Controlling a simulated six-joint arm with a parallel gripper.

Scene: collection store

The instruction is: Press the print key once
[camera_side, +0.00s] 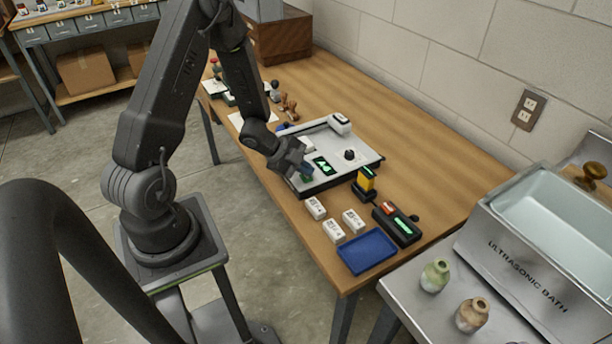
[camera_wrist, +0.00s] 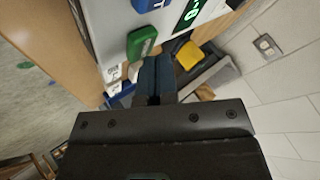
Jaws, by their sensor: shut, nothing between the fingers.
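A light grey console (camera_side: 362,163) with a lit green display (camera_side: 322,166) lies on the wooden table. A green key (camera_wrist: 141,42) and a blue key (camera_wrist: 146,4) are on its face in the wrist view, beside the display (camera_wrist: 190,14). I cannot read which is the print key. My gripper (camera_side: 305,170) is over the console's near-left end; in the wrist view its fingers (camera_wrist: 156,68) are together and empty. The tips appear close beside the green key, and I cannot tell whether they touch anything.
A yellow block in a dark stand (camera_side: 366,180), several white boxes (camera_side: 333,231), a dark device with a green screen (camera_side: 398,224) and a blue tray (camera_side: 367,251) lie near the console. An ultrasonic bath (camera_side: 530,262) stands right.

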